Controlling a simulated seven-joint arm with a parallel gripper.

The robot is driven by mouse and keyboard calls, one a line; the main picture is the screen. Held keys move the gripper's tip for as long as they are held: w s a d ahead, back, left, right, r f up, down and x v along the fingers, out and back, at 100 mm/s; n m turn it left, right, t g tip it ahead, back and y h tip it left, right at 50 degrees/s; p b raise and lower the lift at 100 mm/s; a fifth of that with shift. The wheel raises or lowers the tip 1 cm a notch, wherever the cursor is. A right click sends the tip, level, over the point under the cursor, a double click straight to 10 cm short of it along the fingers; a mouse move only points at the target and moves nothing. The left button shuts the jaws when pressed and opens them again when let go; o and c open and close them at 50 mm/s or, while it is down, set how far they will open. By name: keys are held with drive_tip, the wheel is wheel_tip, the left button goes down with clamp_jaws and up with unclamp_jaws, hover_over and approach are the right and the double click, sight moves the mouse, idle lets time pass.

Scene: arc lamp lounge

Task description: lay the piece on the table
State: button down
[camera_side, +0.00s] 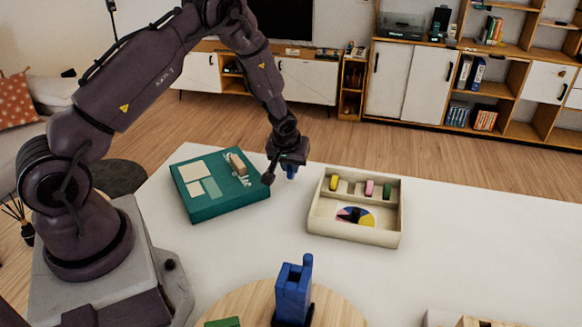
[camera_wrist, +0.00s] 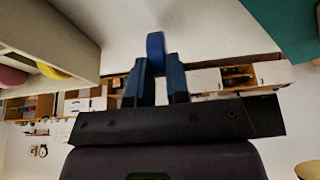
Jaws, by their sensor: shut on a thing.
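My gripper (camera_side: 289,160) is shut on a small blue piece (camera_side: 291,173). The piece hangs below the jaws over the white table (camera_side: 275,225), between the teal box and the beige tray. I cannot tell how large the gap down to the table is. In the wrist view the rounded blue piece (camera_wrist: 155,47) sits between the tips of my gripper's two fingers (camera_wrist: 157,75). Its lower part is partly hidden by the fingers.
A beige tray (camera_side: 350,235) holding yellow, pink and green pieces stands right. In front, a blue block tower (camera_side: 294,290) stands at a round wooden board (camera_side: 245,302). Table between is clear.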

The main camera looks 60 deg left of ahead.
drive_tip(key=shift+f, duration=0.6)
drive_tip(key=c, duration=1.1)
unclamp_jaws()
drive_tip(key=shift+f, duration=0.15)
drive_tip(key=s+d+r+m+h, duration=0.1)
drive_tip(key=s+d+r, duration=0.25)
drive_tip(key=r, duration=0.55)
drive_tip(key=s+d+r+m+t, duration=0.1)
drive_tip(key=s+d+r, duration=0.25)
drive_tip(key=r, duration=0.45)
drive_tip(key=s+d+r+m+h, duration=0.1)
drive_tip(key=s+d+r, duration=0.25)
drive_tip(key=r, duration=0.55)
drive_tip(key=s+d+r+m, duration=0.3)
drive_tip(key=s, duration=0.4)
drive_tip(key=s+d+r+m+t+h, duration=0.1)
drive_tip(key=s+d+r+m, duration=0.2)
drive_tip(key=s, duration=0.4)
drive_tip(key=shift+d+r, duration=0.25)
drive_tip(key=shift+d, duration=0.15)
